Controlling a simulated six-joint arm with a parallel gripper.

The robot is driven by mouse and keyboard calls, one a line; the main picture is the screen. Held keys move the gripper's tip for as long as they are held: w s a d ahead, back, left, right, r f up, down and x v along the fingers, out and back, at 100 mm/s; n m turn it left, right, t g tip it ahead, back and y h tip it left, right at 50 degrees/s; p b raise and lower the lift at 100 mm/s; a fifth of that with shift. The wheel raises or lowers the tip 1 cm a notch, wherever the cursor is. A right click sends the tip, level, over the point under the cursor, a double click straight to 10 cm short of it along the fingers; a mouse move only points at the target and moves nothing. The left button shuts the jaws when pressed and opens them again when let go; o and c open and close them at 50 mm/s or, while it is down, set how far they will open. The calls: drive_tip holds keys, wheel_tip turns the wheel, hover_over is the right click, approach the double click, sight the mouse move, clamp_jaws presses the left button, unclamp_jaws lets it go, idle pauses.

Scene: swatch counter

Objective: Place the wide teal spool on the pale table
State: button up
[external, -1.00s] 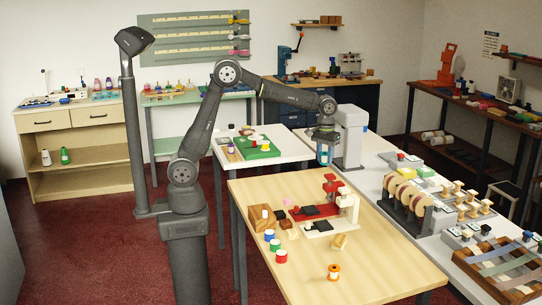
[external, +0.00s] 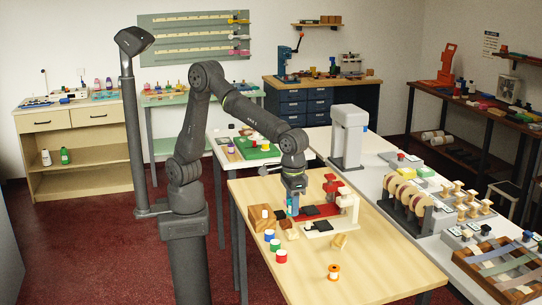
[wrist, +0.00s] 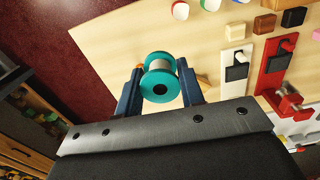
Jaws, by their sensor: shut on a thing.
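The wide teal spool (wrist: 158,86) has teal flanges and a paler middle. In the wrist view it sits between the two dark blue fingers of my gripper (wrist: 161,80), which is shut on it. In the external view my gripper (external: 293,207) points down over the back part of the pale table (external: 390,262), near the wooden block and the red and white stands. There the spool is mostly hidden by the fingers, and I cannot tell whether it touches the table. The pale table (wrist: 115,40) also shows behind the spool in the wrist view.
A wooden block (external: 262,217) is left of my gripper; a red stand (external: 331,187) and a white stand (external: 348,208) are to its right. The table's front right is clear.

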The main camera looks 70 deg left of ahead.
drive_tip(key=s+d+m, duration=0.1)
drive_tip(key=s+d, duration=0.3)
drive_tip(key=s, duration=0.4)
hover_over(303, 271)
wheel_tip(303, 271, down, 17)
drive_tip(key=shift+f, duration=2.25)
drive_tip(key=shift+f, duration=0.2)
drive_tip(key=o, duration=1)
drive_tip(key=shift+c, duration=0.2)
drive_tip(key=shift+r, duration=0.1)
